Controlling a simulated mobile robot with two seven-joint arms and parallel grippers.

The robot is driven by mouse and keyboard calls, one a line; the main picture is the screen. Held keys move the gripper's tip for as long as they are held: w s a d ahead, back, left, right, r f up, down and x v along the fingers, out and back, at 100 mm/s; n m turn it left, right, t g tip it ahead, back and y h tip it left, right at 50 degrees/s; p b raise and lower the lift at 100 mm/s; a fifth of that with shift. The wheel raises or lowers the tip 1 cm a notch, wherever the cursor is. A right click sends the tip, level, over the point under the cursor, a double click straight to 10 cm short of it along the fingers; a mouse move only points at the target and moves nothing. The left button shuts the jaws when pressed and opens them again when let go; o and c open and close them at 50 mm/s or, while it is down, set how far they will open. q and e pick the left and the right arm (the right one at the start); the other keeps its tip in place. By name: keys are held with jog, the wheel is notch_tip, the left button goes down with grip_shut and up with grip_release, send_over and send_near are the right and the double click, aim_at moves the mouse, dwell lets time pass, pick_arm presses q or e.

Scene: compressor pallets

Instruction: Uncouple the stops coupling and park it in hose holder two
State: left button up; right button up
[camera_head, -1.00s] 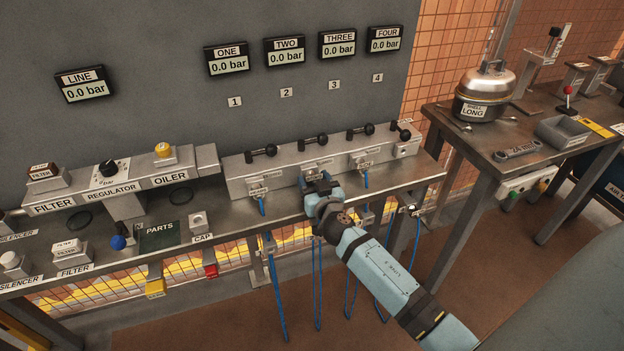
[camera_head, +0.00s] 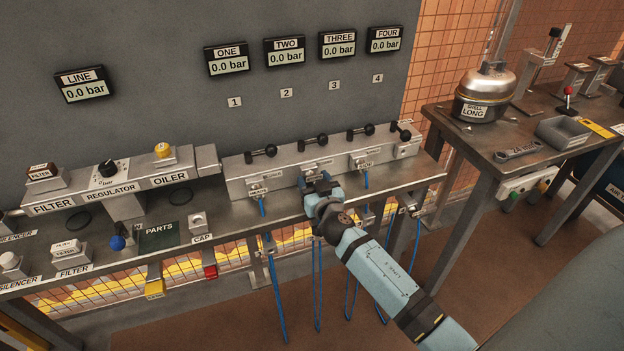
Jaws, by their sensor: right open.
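My right gripper (camera_head: 314,180) is open at the front of the grey valve manifold (camera_head: 290,172), at its second outlet. The stops coupling cannot be made out; my gripper covers most of that outlet, and I cannot tell whether the jaws are around a coupling. Couplings with blue hoses show at the first outlet (camera_head: 258,191) and the third outlet (camera_head: 363,165). Hose holders sit along the bench's front edge, one at the left (camera_head: 269,244) and one at the right (camera_head: 414,210). The holder between them, under my gripper, is mostly hidden by my arm. My left gripper is out of view.
Black-knobbed valve levers (camera_head: 313,141) stand on top of the manifold, close above my gripper. Blue hoses (camera_head: 317,285) hang below the bench edge. The regulator (camera_head: 115,190) and parts mat (camera_head: 160,235) lie left. A second bench (camera_head: 500,140) stands right. All gauges read 0.0 bar.

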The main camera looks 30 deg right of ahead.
dwell(0.5)
grip_shut()
jog(key=shift+s+f, duration=0.1)
jog(key=shift+b+v, duration=0.55)
jog(key=shift+v, duration=2.35)
